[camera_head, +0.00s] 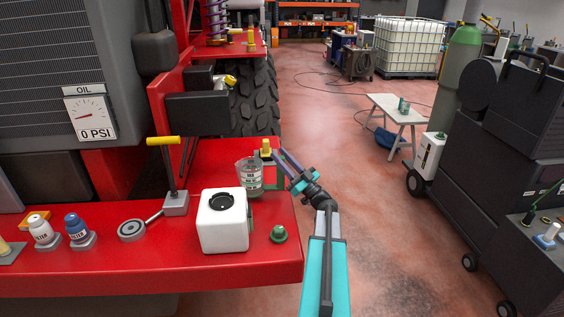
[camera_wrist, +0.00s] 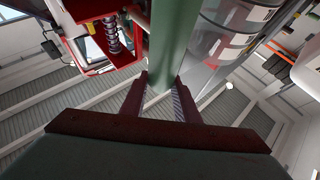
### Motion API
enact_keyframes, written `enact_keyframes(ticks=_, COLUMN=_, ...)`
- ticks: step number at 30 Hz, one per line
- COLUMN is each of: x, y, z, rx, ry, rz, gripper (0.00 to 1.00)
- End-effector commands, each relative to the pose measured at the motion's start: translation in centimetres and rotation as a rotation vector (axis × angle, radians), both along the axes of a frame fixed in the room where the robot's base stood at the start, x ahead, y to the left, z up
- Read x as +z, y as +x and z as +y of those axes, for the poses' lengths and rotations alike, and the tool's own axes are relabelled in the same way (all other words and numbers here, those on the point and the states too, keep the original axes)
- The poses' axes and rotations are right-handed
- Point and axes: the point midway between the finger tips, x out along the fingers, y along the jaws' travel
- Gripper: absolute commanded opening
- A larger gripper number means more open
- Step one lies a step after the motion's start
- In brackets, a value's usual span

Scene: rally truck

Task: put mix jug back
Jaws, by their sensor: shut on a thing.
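The mix jug (camera_head: 249,176) is clear with grey markings and a green handle, above the right part of the red bumper deck. I cannot tell whether its base touches the deck. My gripper (camera_head: 282,170) comes from the right and is shut on the handle. In the wrist view, the green handle (camera_wrist: 174,40) runs between the fingers of my gripper (camera_wrist: 162,88), and the clear jug wall (camera_wrist: 228,30) is to its right.
A white canister (camera_head: 224,232) with a black cap stands in front of the jug. A green knob (camera_head: 278,234) and a yellow-capped fitting (camera_head: 266,148) are close by. A yellow-handled lever (camera_head: 170,172) rises to the left. Open floor (camera_head: 345,170) lies right of the deck (camera_head: 215,276).

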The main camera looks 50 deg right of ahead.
Motion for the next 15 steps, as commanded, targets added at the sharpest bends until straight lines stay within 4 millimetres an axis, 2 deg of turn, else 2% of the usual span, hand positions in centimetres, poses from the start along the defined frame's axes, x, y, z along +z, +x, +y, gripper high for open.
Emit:
enact_keyframes(ticks=4, x=0.06, y=0.7, z=-0.23, rx=0.001, ry=0.002, rz=-0.003, gripper=0.0)
enact_keyframes(ticks=15, x=-0.02, y=0.76, z=-0.14, rx=0.001, ry=0.002, rz=-0.003, gripper=0.0)
